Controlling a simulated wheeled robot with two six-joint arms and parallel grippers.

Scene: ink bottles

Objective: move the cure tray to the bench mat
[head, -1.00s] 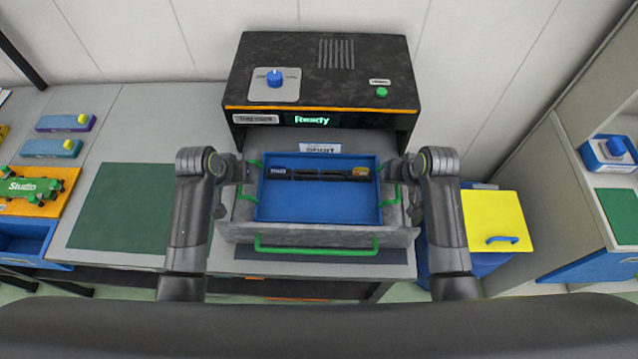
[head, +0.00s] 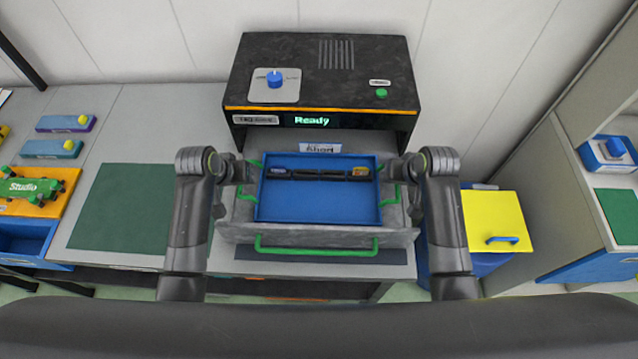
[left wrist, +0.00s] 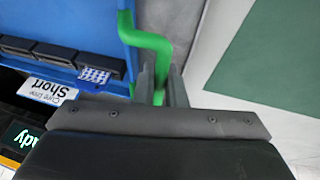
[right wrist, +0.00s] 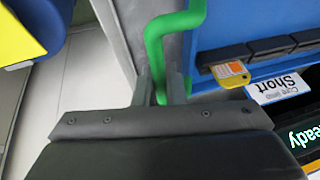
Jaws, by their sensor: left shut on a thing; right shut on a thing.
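The blue cure tray (head: 318,204) sits in the pulled-out grey drawer of the black machine, with green handles at its left and right sides. A dark bar with small items lies along its back part. My left gripper (left wrist: 162,88) is shut on the tray's left green handle (left wrist: 150,42). My right gripper (right wrist: 160,90) is shut on the tray's right green handle (right wrist: 172,22). In the head view the left gripper (head: 243,180) and right gripper (head: 394,180) flank the tray. The green bench mat (head: 125,210) lies bare on the bench to the left.
The black machine (head: 320,75) with a "Ready" display stands behind the tray. The drawer front (head: 230,234) with a green handle (head: 315,246) rises before it. An orange tray with a green "Studio" item (head: 32,188) is far left. A yellow-lidded bin (head: 490,222) stands right.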

